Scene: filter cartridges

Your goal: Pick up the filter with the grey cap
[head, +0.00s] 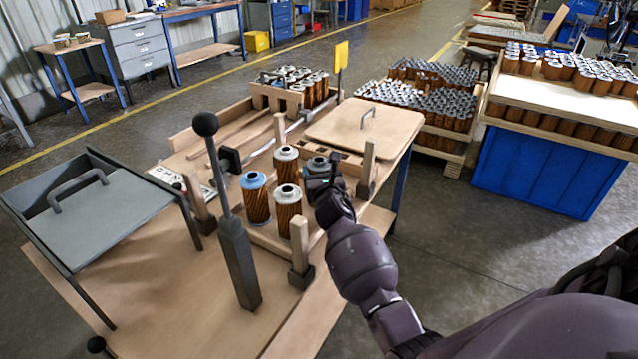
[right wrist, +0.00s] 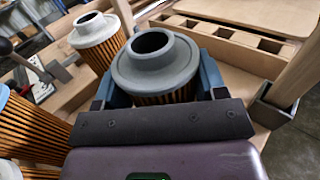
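The filter with the grey cap (head: 317,165) stands upright at the right corner of a group of filters on the wooden bench. Its wide grey cap (right wrist: 156,62) with a dark hole fills the middle of the right wrist view, orange pleats showing below. My right gripper (head: 322,172) is at this filter, with a blue finger on each side of it in the right wrist view (right wrist: 162,82). Whether the fingers press on it or stand just clear, I cannot tell. My left gripper is not in view.
A blue-capped filter (head: 257,198) and two pale-capped filters (head: 288,207) (head: 286,166) stand close by. Wooden posts (head: 299,245) (head: 367,165) and a tall dark lever (head: 236,255) rise around them. A wooden lid (head: 365,128) lies behind.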

